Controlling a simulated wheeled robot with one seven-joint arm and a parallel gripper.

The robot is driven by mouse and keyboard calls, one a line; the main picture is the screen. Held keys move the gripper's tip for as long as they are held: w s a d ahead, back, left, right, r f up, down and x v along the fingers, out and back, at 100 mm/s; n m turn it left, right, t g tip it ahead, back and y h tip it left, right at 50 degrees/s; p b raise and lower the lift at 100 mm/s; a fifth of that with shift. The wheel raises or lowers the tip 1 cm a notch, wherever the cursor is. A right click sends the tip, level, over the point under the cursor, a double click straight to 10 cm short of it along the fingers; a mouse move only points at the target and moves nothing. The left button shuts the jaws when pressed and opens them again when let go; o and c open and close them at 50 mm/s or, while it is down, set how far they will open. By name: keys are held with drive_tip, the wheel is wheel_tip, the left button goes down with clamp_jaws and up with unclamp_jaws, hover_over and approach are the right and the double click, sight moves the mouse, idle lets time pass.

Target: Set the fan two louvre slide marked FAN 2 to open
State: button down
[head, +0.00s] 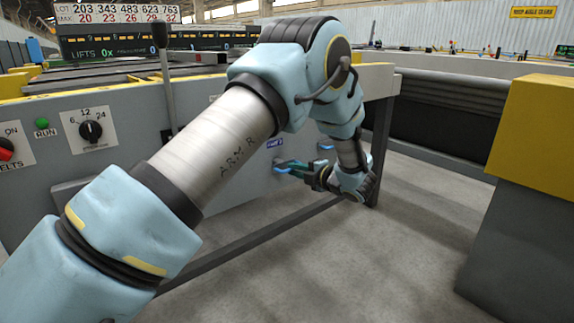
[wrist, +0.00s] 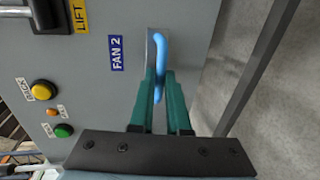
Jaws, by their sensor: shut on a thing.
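The FAN 2 slide shows as a blue handle (wrist: 161,52) on the grey panel in the wrist view, beside a blue label marked FAN 2 (wrist: 117,53). My gripper (wrist: 160,88) has its green fingers on either side of the handle and is shut on it. In the head view my gripper (head: 287,167) reaches the panel low down, below a small blue label (head: 275,142). My fingers hide part of the handle. No open or closed marking can be read, so I cannot tell the slide's setting.
A yellow button (wrist: 43,90), a green button (wrist: 63,131) and a black handle by a LIFT label (wrist: 80,16) are on the same panel. A dark table leg (head: 382,140) stands close to my wrist. The floor (head: 415,220) to the right is clear up to a yellow-topped block (head: 542,125).

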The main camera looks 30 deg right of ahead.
drive_tip(key=shift+f+v, duration=0.15)
drive_tip(key=shift+v, duration=0.65)
drive_tip(key=shift+f+v, duration=0.15)
drive_tip(key=shift+v, duration=0.65)
drive_tip(key=c, duration=0.9)
unclamp_jaws()
drive_tip(key=p+v, duration=0.2)
drive_tip(key=v, duration=0.8)
drive_tip(key=shift+s+r, duration=0.1)
drive_tip(key=shift+s, duration=0.3)
